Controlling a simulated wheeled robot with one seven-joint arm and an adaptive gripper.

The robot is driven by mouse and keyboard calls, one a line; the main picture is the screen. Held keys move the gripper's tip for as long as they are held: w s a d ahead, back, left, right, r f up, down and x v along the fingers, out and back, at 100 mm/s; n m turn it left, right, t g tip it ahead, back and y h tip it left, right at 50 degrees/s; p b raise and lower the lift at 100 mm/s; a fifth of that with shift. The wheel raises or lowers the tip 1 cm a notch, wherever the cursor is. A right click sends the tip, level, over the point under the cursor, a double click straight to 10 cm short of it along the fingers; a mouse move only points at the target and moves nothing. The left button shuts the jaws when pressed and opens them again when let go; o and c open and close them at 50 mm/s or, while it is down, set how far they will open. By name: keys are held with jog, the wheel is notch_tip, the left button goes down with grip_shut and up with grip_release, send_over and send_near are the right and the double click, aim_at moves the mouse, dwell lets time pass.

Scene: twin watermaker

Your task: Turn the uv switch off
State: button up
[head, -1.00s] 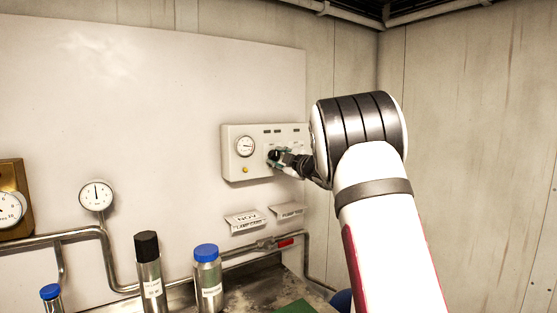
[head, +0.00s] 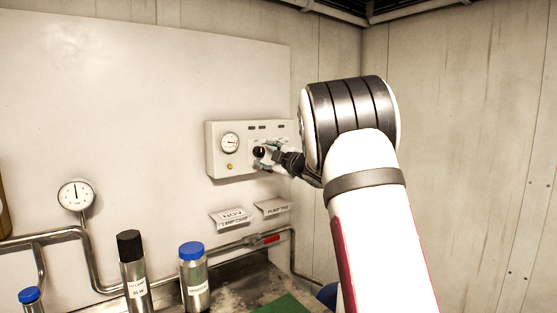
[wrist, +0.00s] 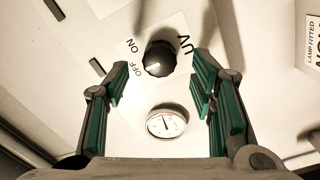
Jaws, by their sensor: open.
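The UV switch is a round black knob (wrist: 160,58) on a pale control panel (head: 215,150), marked UV, ON and OFF in the wrist view. In the head view my gripper (head: 270,157) is close in front of the panel at the knob.
Pipes (head: 150,276), a black-capped bottle (head: 135,270) and a blue-capped bottle (head: 194,275) stand lower down.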

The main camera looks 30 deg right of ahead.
jog(key=s, duration=0.9)
jog(key=shift+s, duration=0.3)
jog(key=shift+f, duration=0.1)
jog(key=s+a+r+m+g+h, duration=0.2)
jog(key=s+a+m+g+h, duration=0.1)
jog(key=s+a+m+h, duration=0.4)
jog(key=s+a+f+m+g+y, duration=0.2)
jog(key=s+a+f, duration=0.3)
jog(key=s, duration=0.5)
jog(key=s+a+f+m+g+y, duration=0.2)
jog(key=s+a+f+g, duration=0.2)
jog(key=s+a, duration=0.4)
jog(key=s+a+f+m+g+y, duration=0.2)
jog(key=s+a+f+g, duration=0.2)
jog(key=s, duration=0.9)
jog(key=a+f, duration=0.2)
jog(key=a, duration=0.1)
jog(key=shift+s+a+y, duration=0.15)
jog(key=shift+a+y, duration=0.1)
jog(key=shift+y, duration=0.05)
